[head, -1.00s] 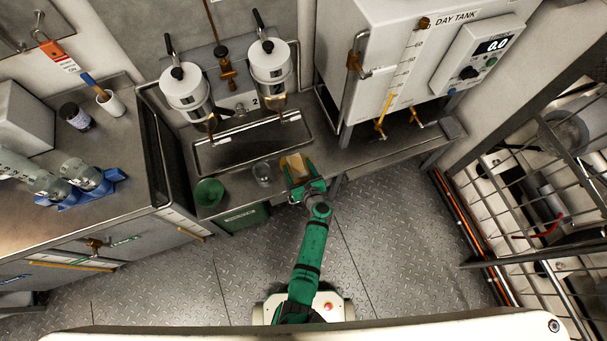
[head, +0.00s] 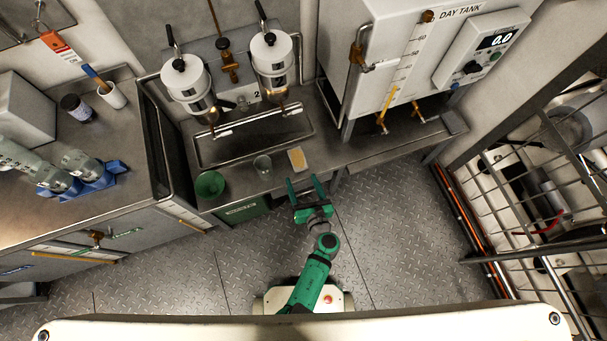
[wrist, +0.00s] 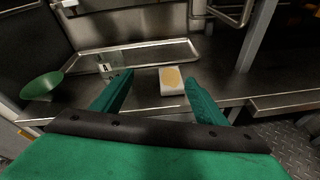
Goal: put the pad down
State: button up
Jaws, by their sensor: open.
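The pad (head: 297,158) is a small block with a tan top and pale sides. It lies flat on the metal bench (head: 345,160), just in front of the drip tray and right of a clear glass. My gripper (head: 305,183) is open and empty at the bench's front edge, apart from the pad. In the wrist view the pad (wrist: 171,81) shows beyond and between the spread fingertips (wrist: 160,78), with nothing held. None of the pad's top is hidden.
The drip tray (head: 205,157) lies behind, under two white cylinders (head: 270,58). The day tank (head: 395,60) stands at the right. The bench right of the pad is clear.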

jog(key=s+r+n+h, duration=0.2)
jog(key=s+r+n, duration=1)
jog(key=n, duration=0.5)
jog(key=s+r+n+t+h, duration=0.1)
jog(key=s+r+n+h, duration=0.1)
jog(key=s+r+n, duration=1)
notch_tip(320, 180, up, 4)
jog(key=a+n, duration=0.1)
jog(key=n, duration=0.5)
jog(key=shift+s+r+n, duration=0.2)
jog(key=shift+s+n, duration=0.1)
jog(key=shift+s, duration=0.05)
dwell(3.9)
